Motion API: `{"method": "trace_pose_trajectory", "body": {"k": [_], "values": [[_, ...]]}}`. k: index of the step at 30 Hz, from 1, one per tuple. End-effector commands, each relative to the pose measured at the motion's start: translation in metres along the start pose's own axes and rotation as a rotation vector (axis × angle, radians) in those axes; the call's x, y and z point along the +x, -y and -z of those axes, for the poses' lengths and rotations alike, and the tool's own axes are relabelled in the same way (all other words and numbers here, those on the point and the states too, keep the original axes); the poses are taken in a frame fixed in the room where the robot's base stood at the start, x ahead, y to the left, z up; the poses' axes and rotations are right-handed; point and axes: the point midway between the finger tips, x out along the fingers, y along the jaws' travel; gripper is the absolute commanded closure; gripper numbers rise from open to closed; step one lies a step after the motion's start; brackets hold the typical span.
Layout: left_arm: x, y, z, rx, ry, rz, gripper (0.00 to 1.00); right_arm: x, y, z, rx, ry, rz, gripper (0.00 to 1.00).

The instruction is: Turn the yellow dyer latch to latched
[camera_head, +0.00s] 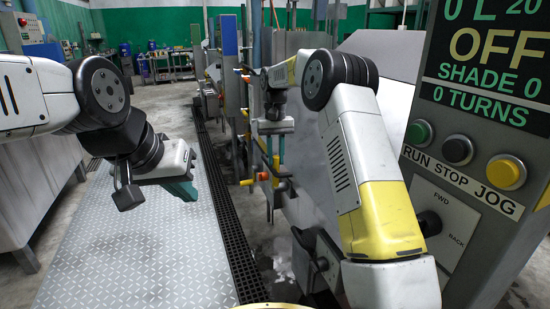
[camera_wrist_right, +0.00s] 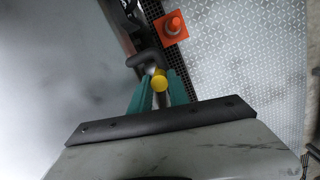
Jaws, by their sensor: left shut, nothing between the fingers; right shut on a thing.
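The yellow latch knob (camera_wrist_right: 159,83) shows in the right wrist view between the teal fingers of my right gripper (camera_wrist_right: 160,88), which is shut on it. A dark bent bar (camera_wrist_right: 147,60) runs from beside the knob toward the grey machine wall. In the head view my right gripper (camera_head: 272,158) points down beside the steel machines, and its fingertips meet small orange-yellow hardware. The latch's exact angle cannot be told. My left gripper (camera_head: 183,189) is shut and empty, apart from the machines, above the plate floor.
A control panel (camera_head: 472,150) with RUN, STOP and JOG buttons stands at the right, its display reading OFF. The patterned plate floor (camera_head: 130,250) is clear.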

Motion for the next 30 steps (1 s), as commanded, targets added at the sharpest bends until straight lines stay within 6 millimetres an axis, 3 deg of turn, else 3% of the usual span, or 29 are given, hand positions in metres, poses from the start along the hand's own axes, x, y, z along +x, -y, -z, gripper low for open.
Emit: {"method": "trace_pose_trajectory", "body": {"k": [17, 18, 21, 30], "values": [[0.0, 0.0, 0.0, 0.0, 0.0, 0.0, 1.0, -0.0016, 0.0005, 0.0046, 0.001, 0.023, -0.006, 1.0], [0.0, 0.0, 0.0, 0.0, 0.0, 0.0, 1.0, -0.0016, 0.0006, 0.0046, 0.001, 0.023, -0.006, 0.77], [0.0, 0.0, 0.0, 0.0, 0.0, 0.0, 1.0, -0.0013, 0.0006, 0.0045, 0.001, 0.024, -0.006, 0.57], [0.0, 0.0, 0.0, 0.0, 0.0, 0.0, 1.0, -0.001, 0.0007, 0.0041, 0.001, 0.026, -0.006, 0.57]]}}
